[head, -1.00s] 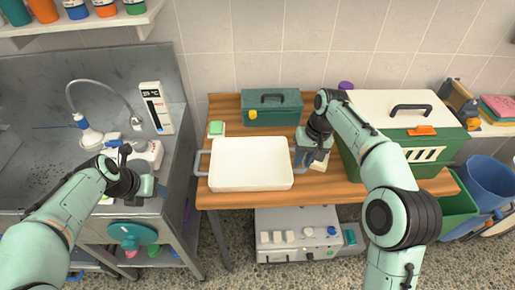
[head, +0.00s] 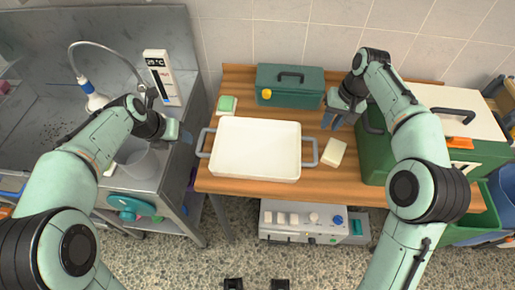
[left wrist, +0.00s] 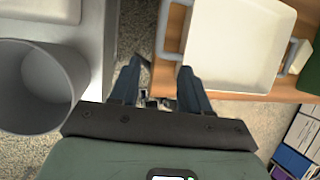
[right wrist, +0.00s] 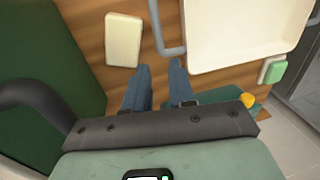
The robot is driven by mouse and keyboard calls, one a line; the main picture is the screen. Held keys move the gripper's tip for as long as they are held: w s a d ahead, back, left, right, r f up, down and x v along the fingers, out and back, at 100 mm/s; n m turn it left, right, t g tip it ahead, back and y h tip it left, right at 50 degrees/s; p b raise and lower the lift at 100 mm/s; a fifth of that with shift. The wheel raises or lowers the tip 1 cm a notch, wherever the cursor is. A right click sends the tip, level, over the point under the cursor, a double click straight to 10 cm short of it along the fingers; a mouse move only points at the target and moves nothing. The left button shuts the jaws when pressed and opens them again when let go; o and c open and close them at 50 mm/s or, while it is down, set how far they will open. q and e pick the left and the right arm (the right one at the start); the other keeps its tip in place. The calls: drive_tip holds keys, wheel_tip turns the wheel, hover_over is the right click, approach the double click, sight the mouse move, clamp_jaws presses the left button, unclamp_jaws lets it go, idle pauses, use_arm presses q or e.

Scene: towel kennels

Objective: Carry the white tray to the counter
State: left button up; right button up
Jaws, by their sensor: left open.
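The white tray (head: 256,148) lies flat on the wooden table (head: 215,183), with a grey handle at each side. My left gripper (left wrist: 160,72) is open and empty. It is left of the tray's left handle (left wrist: 166,35), above the gap between the sink unit and the table, not touching the tray. My right gripper (right wrist: 160,70) has its fingers apart with nothing between them. In the head view it is behind and right of the tray's right handle (head: 312,152), between the green toolbox and the green carrier. It is apart from the handle.
A green toolbox (head: 290,88) stands behind the tray, with a green-and-white sponge (head: 227,104) near it. A pale block (head: 333,152) lies right of the tray. The green carrier (head: 455,152) fills the table's right side. A grey cup (head: 139,163) stands on the steel sink unit (head: 178,190).

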sight(198, 146)
use_arm(q)
drive_tip(key=x, duration=1.3)
drive_tip(key=shift+w+f, duration=0.15)
use_arm(e)
drive_tip(key=f, duration=0.4)
drive_tip(key=a+f, duration=0.1)
drive_tip(key=f, duration=0.3)
drive_tip(key=a+f, duration=0.1)
drive_tip(key=f, duration=0.4)
drive_tip(key=shift+w+a+f, duration=0.1)
drive_tip(key=shift+w+a, duration=0.05)
drive_tip(key=shift+w, duration=0.05)
use_arm(q)
drive_tip(key=shift+c, duration=0.3)
use_arm(e)
drive_tip(key=shift+c, duration=0.3)
use_arm(q)
drive_tip(key=c, duration=0.5)
use_arm(e)
clamp_jaws()
use_arm(q)
clamp_jaws()
